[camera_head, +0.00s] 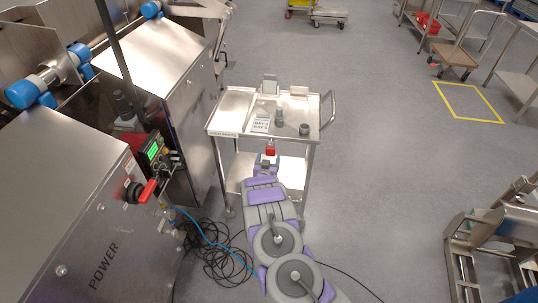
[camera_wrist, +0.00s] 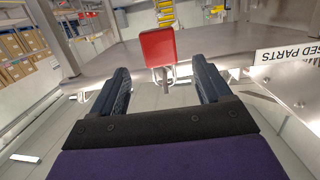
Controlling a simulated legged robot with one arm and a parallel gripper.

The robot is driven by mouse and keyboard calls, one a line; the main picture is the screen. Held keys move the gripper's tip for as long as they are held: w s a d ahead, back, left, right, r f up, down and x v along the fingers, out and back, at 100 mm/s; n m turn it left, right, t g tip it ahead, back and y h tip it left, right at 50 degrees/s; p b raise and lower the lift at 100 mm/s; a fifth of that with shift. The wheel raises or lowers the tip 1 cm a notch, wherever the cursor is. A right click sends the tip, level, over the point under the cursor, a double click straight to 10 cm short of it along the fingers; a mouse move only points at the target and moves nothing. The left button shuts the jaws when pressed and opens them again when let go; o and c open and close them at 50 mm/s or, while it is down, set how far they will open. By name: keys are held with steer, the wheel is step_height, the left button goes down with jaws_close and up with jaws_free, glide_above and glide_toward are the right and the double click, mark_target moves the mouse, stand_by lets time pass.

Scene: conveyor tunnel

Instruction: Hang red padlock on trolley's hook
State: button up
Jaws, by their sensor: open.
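The metal trolley (camera_head: 232,121) stands in the middle of the head view. The red padlock (camera_head: 270,147) shows at the trolley's near edge, just beyond my gripper (camera_head: 267,159). In the wrist view, the red padlock (camera_wrist: 157,47) is ahead of the fingertips, against the metal edge. A small grey metal piece (camera_wrist: 163,75) extends from it toward my gripper. I cannot tell whether this is the shackle or a hook. In the wrist view, my gripper (camera_wrist: 160,82) is open, with its two dark fingers apart and nothing held between them.
A white label (camera_wrist: 286,54) is on the metal at right in the wrist view. Small items, including a grey cylinder (camera_head: 304,129), are on the trolley top. A machine with a red switch (camera_head: 147,191) stands at left. Loose cables (camera_head: 222,262) lie on the floor.

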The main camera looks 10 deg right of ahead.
steer(key=p+v, duration=0.2)
steer(key=v, duration=1)
steer(key=shift+s+a, duration=0.2)
steer(key=shift+s, duration=0.05)
